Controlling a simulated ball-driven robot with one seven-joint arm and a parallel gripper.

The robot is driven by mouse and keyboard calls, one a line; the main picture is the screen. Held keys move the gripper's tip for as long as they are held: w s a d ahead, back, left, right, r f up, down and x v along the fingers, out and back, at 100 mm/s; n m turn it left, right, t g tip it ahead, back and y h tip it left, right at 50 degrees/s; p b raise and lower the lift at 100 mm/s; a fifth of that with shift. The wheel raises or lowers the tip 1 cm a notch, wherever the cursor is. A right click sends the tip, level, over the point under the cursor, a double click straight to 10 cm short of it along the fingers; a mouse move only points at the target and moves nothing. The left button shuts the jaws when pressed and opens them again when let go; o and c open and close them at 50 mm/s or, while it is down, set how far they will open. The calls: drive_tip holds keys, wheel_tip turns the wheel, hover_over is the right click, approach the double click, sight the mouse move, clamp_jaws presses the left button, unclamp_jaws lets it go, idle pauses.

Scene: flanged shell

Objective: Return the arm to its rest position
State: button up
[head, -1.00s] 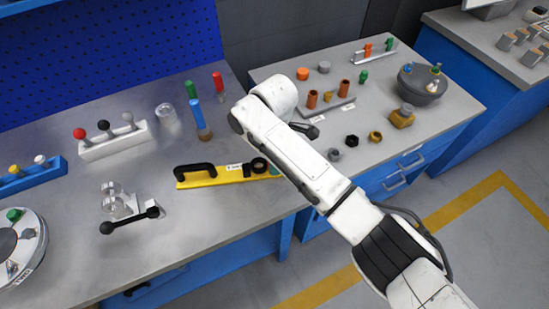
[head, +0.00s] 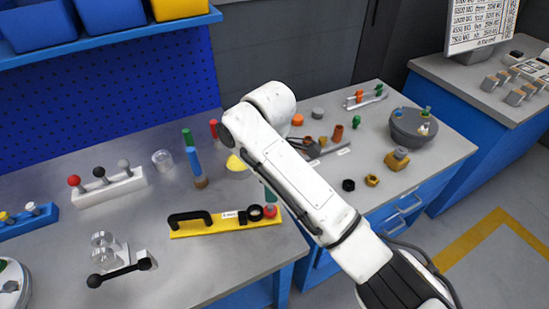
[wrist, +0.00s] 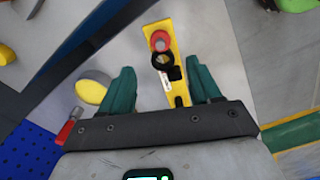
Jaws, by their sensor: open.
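My arm (head: 305,180) reaches from the lower right across the head view, its elbow over the gap between the two benches. My gripper (wrist: 160,66) shows in the wrist view with two teal fingers spread apart and nothing held between them. In the head view it is mostly hidden behind the arm; a bit of teal finger shows near the yellow fixture. The yellow fixture (head: 205,228), with a black handle, black ring and red ring, lies on the left bench below. It also shows beyond the fingers in the wrist view (wrist: 155,32).
The left bench (head: 60,262) holds a white block with knobs (head: 110,186), a clear cup (head: 162,159), a blue-topped cylinder (head: 194,163) and a yellow-and-grey dome (wrist: 94,87). The right bench carries a round grey bowl (head: 413,130) and several small parts. Blue bins (head: 40,25) sit on a shelf above.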

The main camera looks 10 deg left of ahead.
drive_tip(key=s+d+f+m+t+y, duration=0.1)
drive_tip(key=s+d+f+m+y, duration=0.1)
drive_tip(key=s+d+f+m, duration=0.2)
drive_tip(key=s+d+f+m+t+y, duration=0.1)
drive_tip(key=s+d+f+m, duration=0.2)
drive_tip(key=s+m, duration=0.1)
drive_tip(key=shift+s+d+f+m+y, duration=0.1)
drive_tip(key=shift+d+f+m+y, duration=0.2)
drive_tip(key=shift+d+f+y, duration=0.1)
drive_tip(key=s+d+f+m+t+h, duration=0.1)
drive_tip(key=s+d+m+h, duration=0.1)
drive_tip(key=s+d+m, duration=0.65)
drive_tip(key=s+d+f+m+t+h, duration=0.1)
drive_tip(key=s+d+m+t+h, duration=0.15)
drive_tip(key=s+d, duration=1)
drive_tip(key=s+d+f+m+g, duration=0.1)
drive_tip(key=s+d+f+g, duration=0.3)
drive_tip(key=s+f, duration=0.1)
drive_tip(key=shift+s+d, duration=0.35)
drive_tip(key=shift+s, duration=0.05)
drive_tip(key=shift+f+g+y, duration=0.1)
drive_tip(key=shift+g+y, duration=0.15)
